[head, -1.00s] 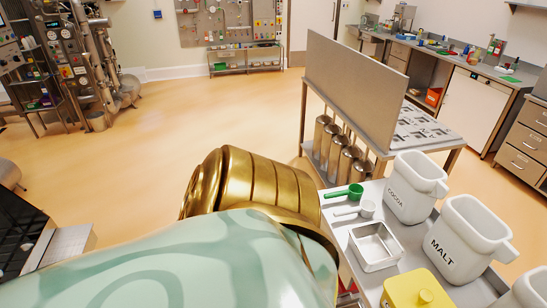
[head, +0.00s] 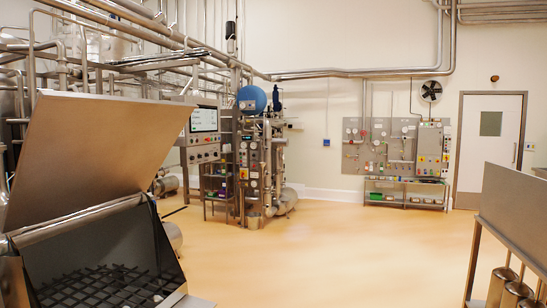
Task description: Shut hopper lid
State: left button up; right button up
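The hopper lid (head: 95,150) is a flat brushed-metal panel at the left of the head view. It stands raised and tilted above the hopper, apart from its front rim. The hopper (head: 172,262) is a dark-walled bin below it, with a black grid (head: 100,288) across its opening. A round metal bar (head: 78,222) runs along the lid's lower edge. The hopper's lower part is cut off by the frame. Neither of my grippers shows in this view.
A metal table with an upright panel (head: 515,215) and hanging cylinders (head: 503,285) stands at the right edge. Pipework and a control cabinet (head: 203,130) are behind the hopper. A white door (head: 490,150) is at the back right. The orange floor (head: 340,250) between is clear.

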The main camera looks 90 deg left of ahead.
aim_at(80, 152)
jog(key=k+u, duration=0.15)
jog(key=u, duration=0.25)
jog(key=k+j+u, duration=0.1)
jog(key=u, duration=0.35)
jog(key=j+u, duration=0.2)
jog(key=u, duration=0.2)
jog(key=k+j+u, duration=0.1)
jog(key=u, duration=0.3)
jog(key=j+u, duration=0.3)
jog(key=u, duration=0.15)
